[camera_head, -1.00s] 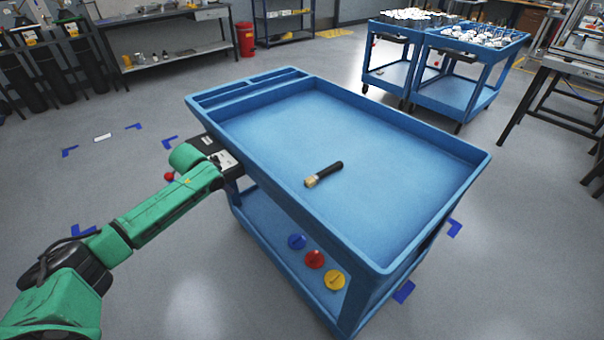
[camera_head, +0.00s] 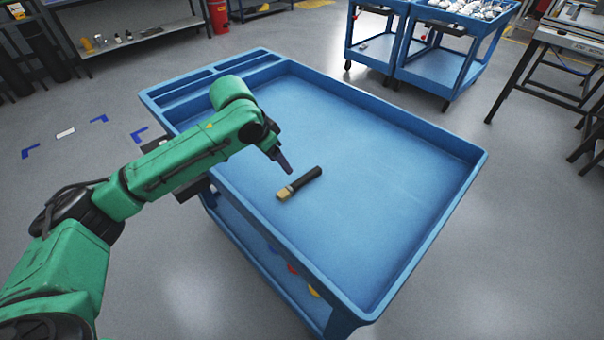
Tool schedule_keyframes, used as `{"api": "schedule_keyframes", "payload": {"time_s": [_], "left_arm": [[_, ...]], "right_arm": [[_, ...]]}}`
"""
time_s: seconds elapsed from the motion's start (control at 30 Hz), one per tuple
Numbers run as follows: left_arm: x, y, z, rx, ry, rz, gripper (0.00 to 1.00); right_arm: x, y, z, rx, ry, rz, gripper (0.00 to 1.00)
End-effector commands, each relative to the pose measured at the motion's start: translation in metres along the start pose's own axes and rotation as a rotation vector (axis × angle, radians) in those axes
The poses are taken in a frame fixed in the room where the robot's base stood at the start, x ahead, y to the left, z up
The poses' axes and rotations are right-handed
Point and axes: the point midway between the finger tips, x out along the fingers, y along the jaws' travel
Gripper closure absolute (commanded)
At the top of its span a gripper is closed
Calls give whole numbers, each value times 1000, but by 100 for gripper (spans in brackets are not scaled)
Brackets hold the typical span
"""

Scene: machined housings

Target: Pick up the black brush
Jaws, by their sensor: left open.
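The black brush (camera_head: 303,183) lies on the top tray of the blue cart (camera_head: 370,215), left of the tray's middle. Its black handle points up and right, and its pale bristle end points down and left. My left gripper (camera_head: 284,163) is over the tray, just up and left of the brush, with its fingers pointing down toward it. It is open and empty, and a gap shows between it and the brush. My right gripper is not in view.
The cart's raised rim surrounds the tray, with narrow compartments (camera_head: 188,88) at its far left end. The tray is otherwise bare. Red and yellow discs (camera_head: 313,291) show partly on the lower shelf. Other blue carts (camera_head: 440,62) stand at the back right.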

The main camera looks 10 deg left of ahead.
Motion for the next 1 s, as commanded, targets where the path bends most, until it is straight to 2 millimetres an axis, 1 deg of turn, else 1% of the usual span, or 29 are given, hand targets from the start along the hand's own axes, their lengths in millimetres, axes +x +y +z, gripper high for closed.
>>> {"api": "schedule_keyframes", "payload": {"time_s": [0.03, 0.1, 0.2, 0.23, 0.33, 0.43, 0.5, 0.6, 0.7, 0.83, 0.87, 0.9, 0.97, 1.0], "left_arm": [[13, 1, 0, -1, -3, 2, 38], [32, 0, 0, -1, -4, 1, 38], [57, 0, 0, -1, -2, 1, 38], [62, 0, 0, -1, -2, 1, 38], [74, 0, -1, -1, 0, -1, 38], [89, 0, -1, -1, -2, 0, 38], [103, -1, -2, -1, -2, -1, 38], [121, -1, -3, -1, 0, -1, 38], [127, -1, -2, 0, 1, -2, 38], [127, -1, -2, 0, 1, -2, 38], [127, -1, -2, 0, 1, -2, 41], [127, -1, -2, 0, 1, -2, 57], [126, -1, -2, 0, 1, -2, 80], [126, -1, -2, 0, 1, -2, 95]], "right_arm": [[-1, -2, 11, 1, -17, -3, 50], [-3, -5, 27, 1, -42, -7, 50], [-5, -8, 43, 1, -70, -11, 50], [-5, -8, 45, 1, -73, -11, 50], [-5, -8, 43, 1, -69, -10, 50], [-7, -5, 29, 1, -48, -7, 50], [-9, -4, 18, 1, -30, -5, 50], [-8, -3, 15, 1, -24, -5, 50], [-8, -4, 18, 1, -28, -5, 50], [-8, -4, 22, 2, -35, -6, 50], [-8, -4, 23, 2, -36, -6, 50], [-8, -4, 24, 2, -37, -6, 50], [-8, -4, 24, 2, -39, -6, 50], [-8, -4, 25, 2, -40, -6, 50]]}}
